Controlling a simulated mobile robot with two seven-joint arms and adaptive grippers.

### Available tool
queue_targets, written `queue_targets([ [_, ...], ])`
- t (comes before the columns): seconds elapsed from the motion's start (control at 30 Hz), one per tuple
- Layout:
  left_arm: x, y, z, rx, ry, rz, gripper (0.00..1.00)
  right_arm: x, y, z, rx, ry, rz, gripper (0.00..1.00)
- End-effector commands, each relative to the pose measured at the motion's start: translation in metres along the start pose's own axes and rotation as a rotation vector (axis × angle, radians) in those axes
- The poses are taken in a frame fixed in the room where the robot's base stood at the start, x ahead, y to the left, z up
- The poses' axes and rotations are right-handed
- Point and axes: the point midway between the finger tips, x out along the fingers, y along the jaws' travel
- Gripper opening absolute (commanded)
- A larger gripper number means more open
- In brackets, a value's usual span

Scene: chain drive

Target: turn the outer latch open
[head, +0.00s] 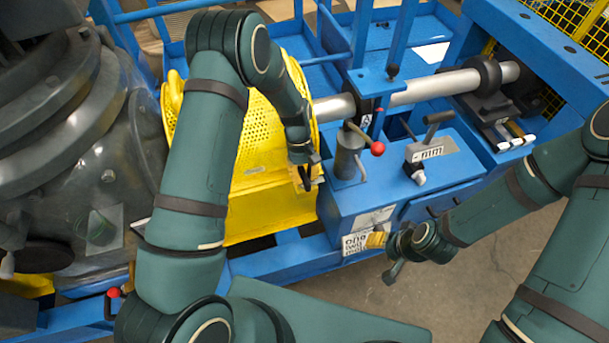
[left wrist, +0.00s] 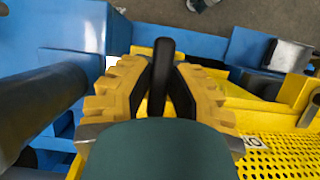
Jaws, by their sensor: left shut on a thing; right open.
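A black latch handle (left wrist: 163,72) stands upright between the yellow finger pads of my left gripper (left wrist: 160,90) in the left wrist view. The pads press on it from both sides, so the gripper is shut on it. In the head view my left gripper (head: 308,180) is at the right edge of the yellow perforated guard (head: 258,150), and the latch is mostly hidden there by the fingers. My right gripper (head: 384,257) is open and empty, in front of the blue cabinet (head: 350,215), away from the guard.
A red-knobbed lever (head: 376,148) on a grey post stands just right of my left gripper. A grey block with a black handle (head: 430,150) sits on the blue cabinet. A steel shaft (head: 425,88) runs behind. Bare floor (head: 400,300) lies in front.

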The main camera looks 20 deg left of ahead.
Motion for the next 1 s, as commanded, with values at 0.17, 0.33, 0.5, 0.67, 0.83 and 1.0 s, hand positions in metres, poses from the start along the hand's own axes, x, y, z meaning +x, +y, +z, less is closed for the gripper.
queue_targets([
  [0.17,0.0021,-0.0009,0.001,0.02,-0.005,-0.011,0.0,0.0005,0.0002,0.0004,0.0,-0.001,0.0,0.47],
  [0.33,0.0021,-0.001,0.0011,0.023,-0.005,-0.013,0.0,0.0005,0.0002,0.0004,0.0,-0.001,0.0,0.47],
  [0.5,0.0022,-0.001,0.0011,0.023,-0.005,-0.012,0.0,0.0005,0.0002,0.0003,0.0,-0.001,0.0,0.47],
  [0.67,0.0018,-0.0008,0.0009,0.022,-0.004,-0.012,0.48,0.0005,0.0002,0.0003,0.0,0.0,0.0,0.47],
  [0.83,0.001,-0.0004,0.0005,0.022,-0.002,-0.01,0.48,0.0004,0.0002,0.0003,0.0,0.0,0.0,0.47],
  [1.0,-0.0034,0.0001,0.0001,0.022,-0.001,-0.009,0.48,0.0004,0.0001,0.0002,0.0,0.0,0.0,0.47],
])
